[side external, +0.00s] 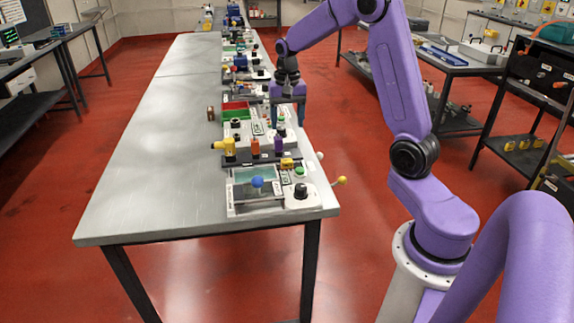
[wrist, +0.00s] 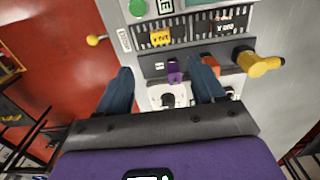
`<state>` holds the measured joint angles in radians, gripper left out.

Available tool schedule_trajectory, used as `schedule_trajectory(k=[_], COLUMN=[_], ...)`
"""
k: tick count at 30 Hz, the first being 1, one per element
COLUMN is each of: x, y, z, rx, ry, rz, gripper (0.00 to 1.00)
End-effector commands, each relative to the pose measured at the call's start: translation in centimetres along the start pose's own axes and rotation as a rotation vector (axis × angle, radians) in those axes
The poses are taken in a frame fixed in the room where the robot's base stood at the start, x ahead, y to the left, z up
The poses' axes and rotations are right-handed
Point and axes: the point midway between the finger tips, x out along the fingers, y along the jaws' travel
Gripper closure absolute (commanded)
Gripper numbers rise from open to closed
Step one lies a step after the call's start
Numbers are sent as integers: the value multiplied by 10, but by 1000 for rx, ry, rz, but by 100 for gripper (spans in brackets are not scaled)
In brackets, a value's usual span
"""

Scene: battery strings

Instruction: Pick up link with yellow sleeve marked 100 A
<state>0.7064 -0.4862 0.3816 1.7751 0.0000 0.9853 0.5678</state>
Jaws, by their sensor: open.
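A small yellow piece with dark marking (wrist: 161,38) lies on a dark slotted strip in the wrist view; its marking is too small to read surely. A yellow piece also shows on the strip in the side view (side external: 287,163), and it looks like the same one. My gripper (side external: 288,120) is open and empty above the bench equipment, farther along the bench than that yellow piece. In the wrist view the open fingers (wrist: 160,68) point toward the strip, with a purple piece (wrist: 174,75) seen between them. No contact with the yellow piece shows.
An orange piece (side external: 255,145) and a yellow knob (side external: 228,147) stand nearby. A front unit (side external: 234,210) has a blue ball knob (side external: 257,182) and a black dial (side external: 301,191). A yellow-ended lever (side external: 340,181) projects past the right edge. The bench's left half (side external: 150,170) is clear.

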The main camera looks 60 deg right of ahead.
Motion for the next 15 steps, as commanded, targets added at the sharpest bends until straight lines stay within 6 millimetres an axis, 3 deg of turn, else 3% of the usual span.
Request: schedule_trajectory(k=[9,15], x=[59,76], y=[0,0], z=[1,0], rx=[-2,-2], ry=[-4,-1], rz=[2,1], gripper=[32,32])
